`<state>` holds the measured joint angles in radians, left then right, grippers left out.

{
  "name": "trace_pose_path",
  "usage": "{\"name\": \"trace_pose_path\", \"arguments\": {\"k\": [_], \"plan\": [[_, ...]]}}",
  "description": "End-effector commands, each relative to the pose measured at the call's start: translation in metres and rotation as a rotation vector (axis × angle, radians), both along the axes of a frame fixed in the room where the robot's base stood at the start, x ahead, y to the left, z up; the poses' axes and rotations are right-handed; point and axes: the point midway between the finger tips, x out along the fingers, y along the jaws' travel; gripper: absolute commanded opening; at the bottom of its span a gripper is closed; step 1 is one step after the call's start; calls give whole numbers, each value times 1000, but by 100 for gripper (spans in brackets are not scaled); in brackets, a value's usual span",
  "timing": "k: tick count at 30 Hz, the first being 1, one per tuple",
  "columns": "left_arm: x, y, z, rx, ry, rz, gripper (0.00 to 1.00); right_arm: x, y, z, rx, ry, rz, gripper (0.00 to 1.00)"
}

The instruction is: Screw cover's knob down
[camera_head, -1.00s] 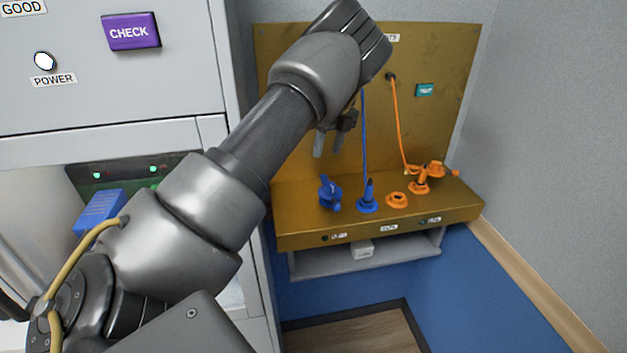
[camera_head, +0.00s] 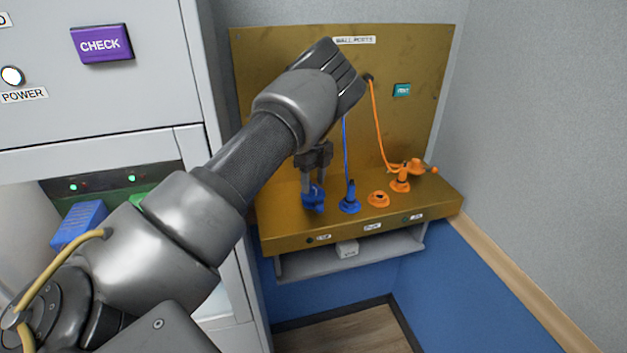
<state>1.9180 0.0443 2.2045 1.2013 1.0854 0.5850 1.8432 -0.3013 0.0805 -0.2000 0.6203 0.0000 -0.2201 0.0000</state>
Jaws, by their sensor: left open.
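A blue cover with a knob (camera_head: 313,199) stands on the gold shelf at its left end. My left gripper (camera_head: 312,180) points down right over this blue knob, with its open fingers at the knob's top, one to each side as far as I can tell. The fingertips partly hide the knob. To the right, a blue port (camera_head: 349,203) has a blue cable going up from it. An orange cover (camera_head: 416,167) is tilted open beside an orange port (camera_head: 400,184) with an orange cable. My right gripper is not in view.
The gold shelf (camera_head: 285,236) joins a gold back panel labelled as wall ports (camera_head: 420,60). An orange ring (camera_head: 378,199) lies on the shelf. A grey cabinet (camera_head: 100,110) with a purple CHECK button (camera_head: 101,45) stands at the left. A grey wall bounds the right.

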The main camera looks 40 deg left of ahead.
Motion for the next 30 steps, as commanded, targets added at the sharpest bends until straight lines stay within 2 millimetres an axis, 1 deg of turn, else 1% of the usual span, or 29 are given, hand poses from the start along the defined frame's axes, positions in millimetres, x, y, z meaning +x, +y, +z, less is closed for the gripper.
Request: {"name": "trace_pose_path", "arguments": {"k": [4, 12, 13, 23, 30], "plan": [[-1, 0, -9, 1, 0, 1, 49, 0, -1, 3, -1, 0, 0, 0], [-1, 0, -11, 1, 0, 0, 49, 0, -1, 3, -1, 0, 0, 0], [-1, 0, -11, 1, 0, 0, 48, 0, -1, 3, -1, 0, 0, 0], [-1, 0, -11, 1, 0, 0, 4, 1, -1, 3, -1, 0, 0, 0], [-1, 0, -11, 0, 1, -21, 4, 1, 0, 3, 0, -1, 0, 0]]}}
